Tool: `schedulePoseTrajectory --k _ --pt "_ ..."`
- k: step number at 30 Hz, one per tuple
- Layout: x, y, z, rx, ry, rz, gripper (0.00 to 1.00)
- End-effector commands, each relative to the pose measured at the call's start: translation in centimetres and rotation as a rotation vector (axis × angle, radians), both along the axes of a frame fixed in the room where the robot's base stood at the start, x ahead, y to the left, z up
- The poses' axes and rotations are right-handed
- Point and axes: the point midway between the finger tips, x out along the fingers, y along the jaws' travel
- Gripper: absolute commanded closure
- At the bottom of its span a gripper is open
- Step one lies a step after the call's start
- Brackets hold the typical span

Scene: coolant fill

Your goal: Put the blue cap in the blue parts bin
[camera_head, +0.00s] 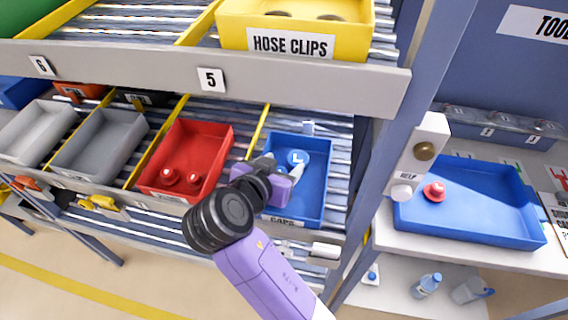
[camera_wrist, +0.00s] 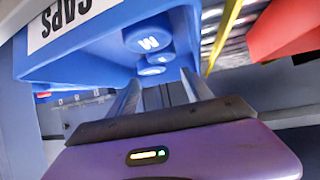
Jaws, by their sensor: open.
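A blue bin (camera_head: 318,200) labelled CAPS stands on the lower shelf; its wall also fills much of the wrist view (camera_wrist: 90,42). A blue cap (camera_head: 297,157) with a white letter lies inside it, towards the back. The wrist view shows a lettered blue cap (camera_wrist: 148,40) in the bin with more blue caps just below it in the picture. My gripper (camera_head: 298,194) is over the bin, its fingers apart. In the wrist view my gripper (camera_wrist: 160,92) has nothing visible between its fingers, and the caps appear beyond the fingertips.
A red bin (camera_head: 215,150) with two red caps is left of the blue bin, then grey bins (camera_head: 103,145). A shelf beam (camera_head: 150,70) and a yellow HOSE CLIPS bin (camera_head: 240,37) are above. A post (camera_head: 385,165) separates the table's blue tray (camera_head: 465,230), holding a red cap (camera_head: 434,192).

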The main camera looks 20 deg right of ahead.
Motion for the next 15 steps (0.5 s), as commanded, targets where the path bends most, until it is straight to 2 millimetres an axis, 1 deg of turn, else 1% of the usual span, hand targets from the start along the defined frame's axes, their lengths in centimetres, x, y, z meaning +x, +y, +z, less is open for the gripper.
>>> schedulePoseTrajectory --k 1,9,15 --pt "-0.6 0.9 0.3 0.002 -0.002 0.005 0.42" --pt "-4.1 4.6 3.2 0.003 -0.003 0.005 0.42" --pt "-5.8 6.3 4.5 0.002 -0.002 0.002 0.42"
